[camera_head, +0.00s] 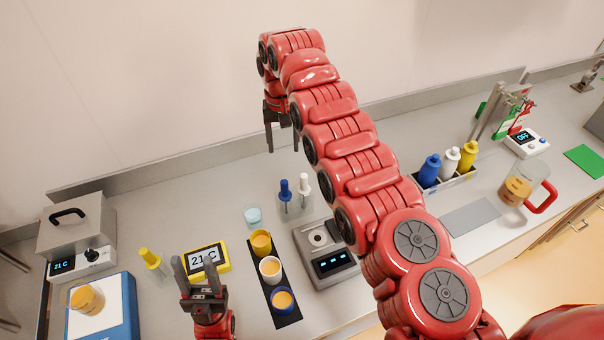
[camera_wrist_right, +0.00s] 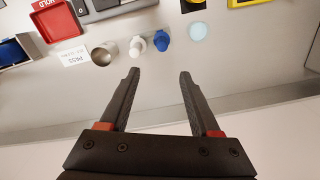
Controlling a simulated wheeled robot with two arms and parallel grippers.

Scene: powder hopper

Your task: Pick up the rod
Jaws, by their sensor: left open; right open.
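I cannot single out a plain rod for certain. Thin upright tools with a blue handle (camera_head: 285,188) and a white handle (camera_head: 304,184) stand in a clear holder at mid-counter; the blue handle (camera_wrist_right: 162,41) and white handle (camera_wrist_right: 137,44) also show in the right wrist view. A yellow-handled tool (camera_head: 150,258) stands at the left. My right gripper (camera_head: 283,148) is open and empty above the back of the counter, behind the blue and white handles; its fingers (camera_wrist_right: 159,75) are apart from them. My left gripper (camera_head: 195,262) is open at the front left, near the yellow timer-like display.
A dark strip with several cups (camera_head: 270,268) and a balance (camera_head: 328,258) lie at mid-counter. Blue, white and yellow bottles (camera_head: 450,165) and a jug (camera_head: 520,188) stand to the right. The back strip of counter is mostly clear.

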